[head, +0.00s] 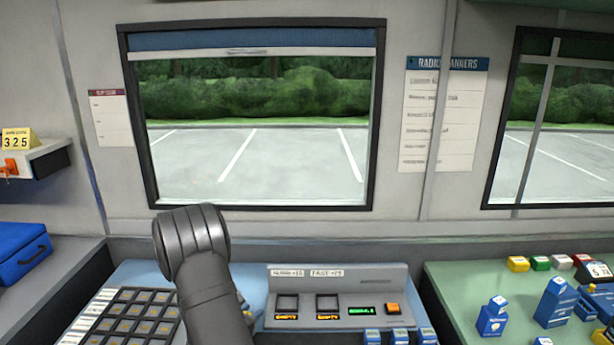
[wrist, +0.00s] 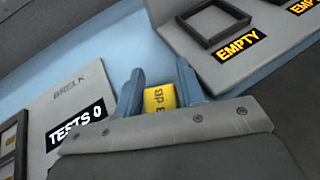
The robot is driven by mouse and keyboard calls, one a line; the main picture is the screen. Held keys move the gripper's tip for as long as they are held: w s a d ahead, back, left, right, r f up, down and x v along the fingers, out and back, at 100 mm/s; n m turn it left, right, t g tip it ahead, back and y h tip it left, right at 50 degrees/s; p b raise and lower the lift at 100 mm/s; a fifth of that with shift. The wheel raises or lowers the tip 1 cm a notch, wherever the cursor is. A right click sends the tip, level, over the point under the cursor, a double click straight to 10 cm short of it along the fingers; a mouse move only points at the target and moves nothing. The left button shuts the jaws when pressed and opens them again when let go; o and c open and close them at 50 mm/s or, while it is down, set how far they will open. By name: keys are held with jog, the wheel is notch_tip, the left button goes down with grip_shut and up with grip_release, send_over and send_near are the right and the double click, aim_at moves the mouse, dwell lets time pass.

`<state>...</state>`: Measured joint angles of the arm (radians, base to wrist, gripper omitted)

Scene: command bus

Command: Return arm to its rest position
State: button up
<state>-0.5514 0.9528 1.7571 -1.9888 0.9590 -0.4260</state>
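My arm (head: 192,245) shows in the head view, bent, with its grey elbow in front of the lower part of the window. It hides most of my gripper in that view. In the wrist view the two blue-grey fingers of my gripper (wrist: 159,70) stand apart. A small yellow piece marked "dB" (wrist: 160,97) shows between them, its lower part hidden by the gripper body. I cannot tell whether the fingers press on it or it lies beyond them.
A grey console (head: 338,283) with two frames reading "EMPTY" stands right of my arm. A dark slotted tray (head: 130,315) lies to the left. Blue blocks (head: 492,318) stand on the green surface (head: 455,300). A blue case (head: 22,255) is far left.

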jog(key=shift+r, duration=1.45)
jog(key=shift+f, duration=0.1)
